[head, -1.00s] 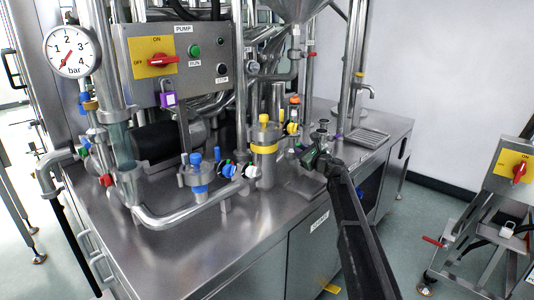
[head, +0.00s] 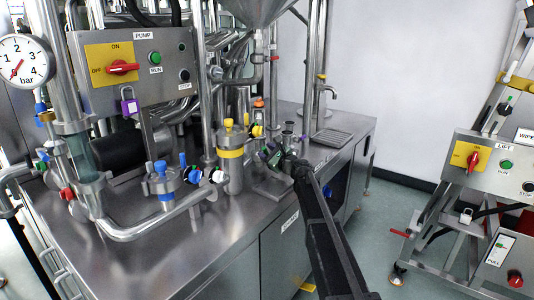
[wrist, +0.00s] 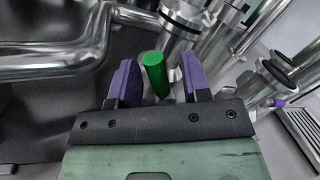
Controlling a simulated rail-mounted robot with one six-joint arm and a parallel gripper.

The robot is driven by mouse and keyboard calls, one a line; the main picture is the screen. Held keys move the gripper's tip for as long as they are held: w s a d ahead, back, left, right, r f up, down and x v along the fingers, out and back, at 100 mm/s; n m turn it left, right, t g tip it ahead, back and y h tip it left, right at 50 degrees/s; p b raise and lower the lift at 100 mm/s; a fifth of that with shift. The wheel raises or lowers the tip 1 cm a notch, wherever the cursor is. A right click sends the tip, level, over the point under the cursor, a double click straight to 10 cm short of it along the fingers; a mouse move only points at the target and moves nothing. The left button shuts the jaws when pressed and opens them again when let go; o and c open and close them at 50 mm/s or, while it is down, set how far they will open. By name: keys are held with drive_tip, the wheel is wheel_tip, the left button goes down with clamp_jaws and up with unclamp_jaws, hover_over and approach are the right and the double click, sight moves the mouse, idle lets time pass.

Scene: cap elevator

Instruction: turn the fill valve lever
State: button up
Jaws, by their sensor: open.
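A short green lever (wrist: 155,73), seemingly the fill valve lever, stands between the purple fingers of my gripper (wrist: 158,84) in the wrist view. The fingers are open, with a gap visible on each side of the lever. In the head view, my gripper (head: 272,156) is low over the right part of the steel worktop, beside the yellow-banded cylinder (head: 230,154). My gripper and arm hide the lever there.
A thick steel pipe (wrist: 55,62) runs left of my fingers in the wrist view. A pump panel (head: 135,68) and gauge (head: 22,62) stand at left. A drip tray (head: 333,138) lies behind my gripper. A lift panel (head: 492,166) stands apart at right.

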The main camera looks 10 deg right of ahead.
wheel_tip(320, 180, up, 20)
drive_tip(key=p, duration=1.9)
drive_tip(key=shift+f, duration=0.15)
